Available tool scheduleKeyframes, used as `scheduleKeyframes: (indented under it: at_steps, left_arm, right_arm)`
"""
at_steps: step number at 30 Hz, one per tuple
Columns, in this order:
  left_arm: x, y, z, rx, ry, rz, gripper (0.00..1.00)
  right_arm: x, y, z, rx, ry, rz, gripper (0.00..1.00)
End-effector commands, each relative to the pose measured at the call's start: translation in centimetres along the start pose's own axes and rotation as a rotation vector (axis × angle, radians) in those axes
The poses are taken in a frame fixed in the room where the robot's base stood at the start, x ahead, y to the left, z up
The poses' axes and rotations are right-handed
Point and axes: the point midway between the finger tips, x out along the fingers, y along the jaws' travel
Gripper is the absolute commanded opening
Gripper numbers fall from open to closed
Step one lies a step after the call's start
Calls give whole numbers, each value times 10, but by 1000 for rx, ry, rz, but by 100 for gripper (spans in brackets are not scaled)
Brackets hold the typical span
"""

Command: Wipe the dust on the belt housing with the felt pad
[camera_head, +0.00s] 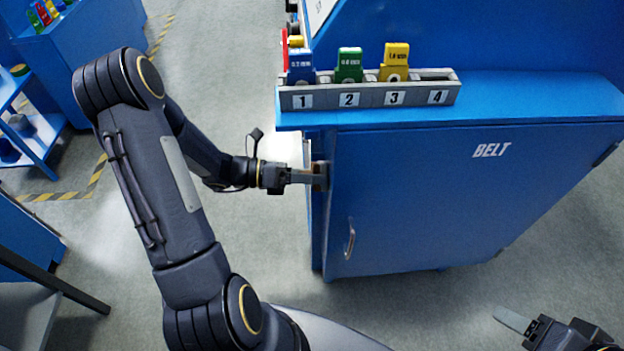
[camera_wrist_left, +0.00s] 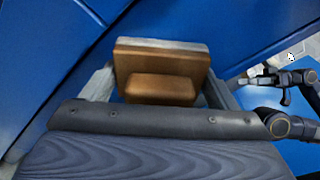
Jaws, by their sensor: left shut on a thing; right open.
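The belt housing (camera_head: 440,210) is a blue cabinet marked BELT, with a door handle on its front. My left gripper (camera_head: 316,176) is at the housing's left edge, shut on the felt pad. In the left wrist view the pad (camera_wrist_left: 160,60) shows as a brown block with a pale layer on its far side, between the two fingers. The pad is close to a blue surface; I cannot tell whether it touches. No dust can be made out. My right gripper (camera_head: 522,325) is open at the lower right, away from the housing.
A grey rack (camera_head: 370,93) numbered 1 to 4 stands on the housing's top. Blue (camera_head: 300,68), green (camera_head: 349,66) and yellow (camera_head: 394,62) blocks fill slots 1 to 3; slot 4 is empty. Blue shelving (camera_head: 30,130) stands at the left. Grey floor (camera_head: 390,295) is clear in front.

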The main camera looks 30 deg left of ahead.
Motion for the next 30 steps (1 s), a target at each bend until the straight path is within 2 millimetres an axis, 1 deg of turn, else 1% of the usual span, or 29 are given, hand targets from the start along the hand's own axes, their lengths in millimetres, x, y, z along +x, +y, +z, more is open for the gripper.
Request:
scheduleKeyframes:
  at_steps: [11,27,30]
  left_arm:
    - [-2,1,1,0,-1,1,60]
    - [-54,1,-4,-1,-2,2,60]
    - [-58,1,-6,0,0,0,60]
  right_arm:
    - [-1,-1,-1,0,0,0,60]
    - [-15,-7,-7,0,0,0,60]
    - [-15,-7,-8,0,0,0,60]
